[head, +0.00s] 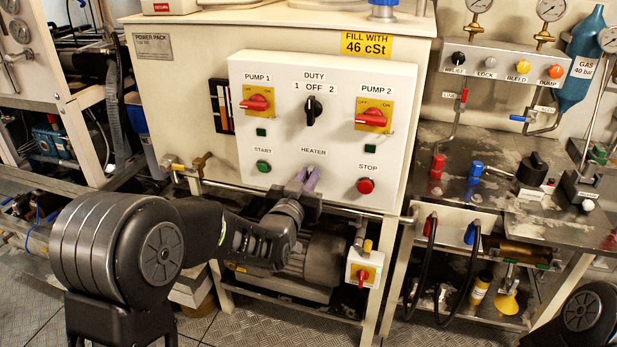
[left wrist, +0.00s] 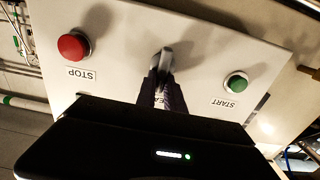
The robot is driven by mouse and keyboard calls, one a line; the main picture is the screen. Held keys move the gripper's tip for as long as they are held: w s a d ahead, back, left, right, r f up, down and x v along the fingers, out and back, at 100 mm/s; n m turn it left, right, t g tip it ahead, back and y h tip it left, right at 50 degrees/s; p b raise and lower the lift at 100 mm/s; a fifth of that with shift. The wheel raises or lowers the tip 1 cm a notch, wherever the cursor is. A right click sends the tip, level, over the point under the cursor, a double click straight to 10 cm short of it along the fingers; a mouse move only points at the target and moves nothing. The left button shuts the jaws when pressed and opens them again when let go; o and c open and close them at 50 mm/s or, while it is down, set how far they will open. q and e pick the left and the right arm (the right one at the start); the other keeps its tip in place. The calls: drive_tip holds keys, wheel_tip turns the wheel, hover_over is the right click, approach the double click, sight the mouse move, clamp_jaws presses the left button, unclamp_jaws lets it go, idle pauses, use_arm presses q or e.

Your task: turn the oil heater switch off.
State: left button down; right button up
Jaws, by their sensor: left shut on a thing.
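The heater switch shows in the left wrist view as a grey knob (left wrist: 166,58) on the white control panel (head: 255,190), between the STOP and START buttons. In the head view it sits below the HEATER label, mostly hidden behind my left gripper (head: 308,181). My left gripper, also in the left wrist view (left wrist: 161,82), is shut on this knob, with one finger on each side. The knob's exact angle is hard to tell, as the fingers cover much of it. My right gripper is not in view.
The green START button (head: 263,167) and red STOP button (head: 365,186) flank my gripper. Above are the red PUMP 1 (head: 256,103) and PUMP 2 (head: 371,117) handles and the black DUTY knob (head: 313,110). A horizontal rail (head: 370,210) runs below the panel.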

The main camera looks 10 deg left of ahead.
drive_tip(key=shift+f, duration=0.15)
